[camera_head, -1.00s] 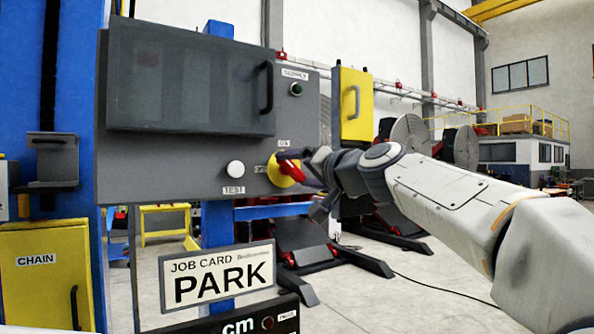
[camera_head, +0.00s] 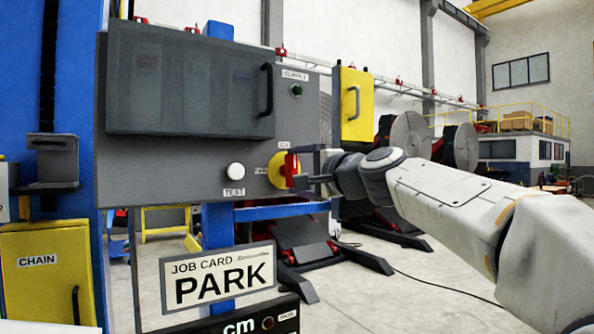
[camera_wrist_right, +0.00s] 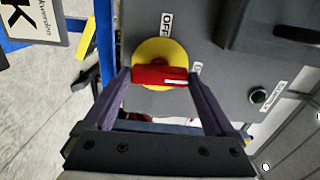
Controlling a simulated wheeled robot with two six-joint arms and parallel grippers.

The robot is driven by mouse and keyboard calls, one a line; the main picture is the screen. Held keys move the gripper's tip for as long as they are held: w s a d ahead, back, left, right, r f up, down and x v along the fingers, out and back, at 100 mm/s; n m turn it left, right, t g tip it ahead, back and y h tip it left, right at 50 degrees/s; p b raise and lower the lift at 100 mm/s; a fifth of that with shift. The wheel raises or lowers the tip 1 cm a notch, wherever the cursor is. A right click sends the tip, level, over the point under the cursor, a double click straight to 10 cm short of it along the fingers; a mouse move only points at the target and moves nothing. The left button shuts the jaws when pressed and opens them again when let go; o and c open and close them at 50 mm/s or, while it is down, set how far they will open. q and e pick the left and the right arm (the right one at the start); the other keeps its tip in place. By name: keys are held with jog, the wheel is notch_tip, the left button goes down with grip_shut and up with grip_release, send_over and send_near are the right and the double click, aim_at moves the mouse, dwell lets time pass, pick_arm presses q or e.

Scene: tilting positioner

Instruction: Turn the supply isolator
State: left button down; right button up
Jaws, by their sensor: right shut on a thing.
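The supply isolator is a red handle (camera_head: 290,170) on a yellow disc (camera_head: 275,171) at the lower right of the grey control panel. The handle stands about upright in the head view, towards the ON label above it. In the right wrist view the red handle (camera_wrist_right: 160,75) lies across the yellow disc (camera_wrist_right: 158,52), its white mark at the end nearer the ON label. My right gripper (camera_head: 300,172) is shut on the handle, one finger at each end, as the right wrist view shows (camera_wrist_right: 161,78). My left gripper is not in view.
The grey panel (camera_head: 150,180) carries a white TEST button (camera_head: 236,171) left of the isolator and a green SUPPLY lamp (camera_head: 296,90) above it. A PARK job card (camera_head: 222,279) hangs below. A yellow box (camera_head: 355,105) stands behind, to the right.

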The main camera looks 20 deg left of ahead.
jog(key=shift+w+d+m, duration=0.1)
jog(key=shift+m, duration=0.3)
jog(key=o, duration=1.1)
jog(key=shift+c, duration=0.2)
jog(key=shift+d, duration=0.1)
jog(key=b+v, duration=0.5)
jog(key=v, duration=0.5)
jog(key=shift+d, duration=0.1)
